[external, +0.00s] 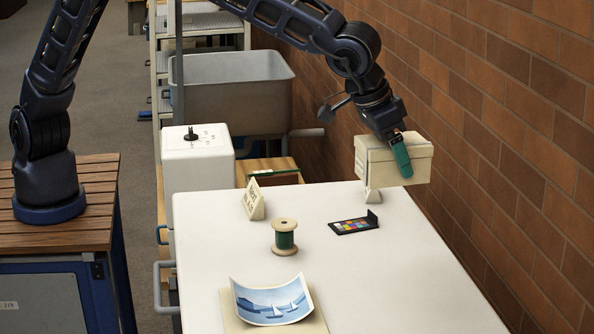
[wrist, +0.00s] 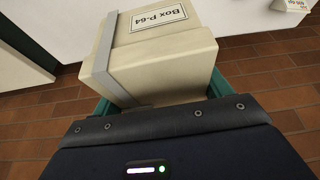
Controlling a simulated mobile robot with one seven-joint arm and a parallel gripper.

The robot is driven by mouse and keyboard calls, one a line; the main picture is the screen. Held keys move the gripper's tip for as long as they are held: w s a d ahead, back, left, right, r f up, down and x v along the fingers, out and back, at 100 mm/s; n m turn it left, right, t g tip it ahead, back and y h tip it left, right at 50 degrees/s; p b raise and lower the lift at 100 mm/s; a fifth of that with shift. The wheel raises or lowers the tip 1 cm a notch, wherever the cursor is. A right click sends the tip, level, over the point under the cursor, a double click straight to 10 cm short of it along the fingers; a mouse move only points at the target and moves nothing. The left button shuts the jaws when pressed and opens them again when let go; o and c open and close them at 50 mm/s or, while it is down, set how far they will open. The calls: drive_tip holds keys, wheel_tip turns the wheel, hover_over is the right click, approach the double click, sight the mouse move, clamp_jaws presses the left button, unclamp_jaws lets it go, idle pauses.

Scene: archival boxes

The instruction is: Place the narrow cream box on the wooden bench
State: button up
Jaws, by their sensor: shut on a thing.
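The cream box (external: 375,167) is held in the air above the far right corner of the white table, close to the brick wall. My gripper (external: 400,163) is shut on it, with one green finger across its near side. In the wrist view the box (wrist: 165,62) sits between the green fingers of my gripper (wrist: 160,95); it has a grey strap and a label reading "Box P-64". A low wooden surface (external: 262,166) shows behind the table, partly hidden; I cannot tell whether it is the bench.
The white table (external: 370,285) carries a green thread spool (external: 285,240), a color card (external: 353,222), small cream signs (external: 253,200) and a sailboat picture (external: 272,300). A grey tub (external: 235,95) and white box (external: 197,157) stand behind. The brick wall (external: 520,120) is close on the right.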

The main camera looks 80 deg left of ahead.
drive_tip(key=w+a+f+n+y, duration=0.15)
drive_tip(key=a+f, duration=0.45)
drive_tip(key=a, duration=1.9)
drive_tip(key=w+a+f+n, duration=0.25)
drive_tip(key=a+f, duration=0.35)
drive_tip(key=a, duration=1.9)
drive_tip(key=w+a+f+n+y, duration=0.15)
drive_tip(key=a+f, duration=0.55)
drive_tip(key=a, duration=1.7)
drive_tip(key=s+a+f+n, duration=0.1)
drive_tip(key=s+a+f, duration=0.25)
drive_tip(key=a, duration=0.85)
drive_tip(key=s+a+f+n+g, duration=0.1)
drive_tip(key=s+a+f, duration=0.3)
drive_tip(key=a, duration=0.9)
drive_tip(key=s+a+f+n, duration=0.15)
drive_tip(key=s+a, duration=0.35)
drive_tip(key=a, duration=0.7)
drive_tip(key=shift+m, duration=0.4)
drive_tip(key=f, duration=2)
drive_tip(key=shift+s+a+f, duration=0.1)
drive_tip(key=shift+a+f, duration=0.1)
drive_tip(key=shift+f, duration=0.15)
drive_tip(key=shift+f, duration=0.15)
drive_tip(key=o, duration=1.2)
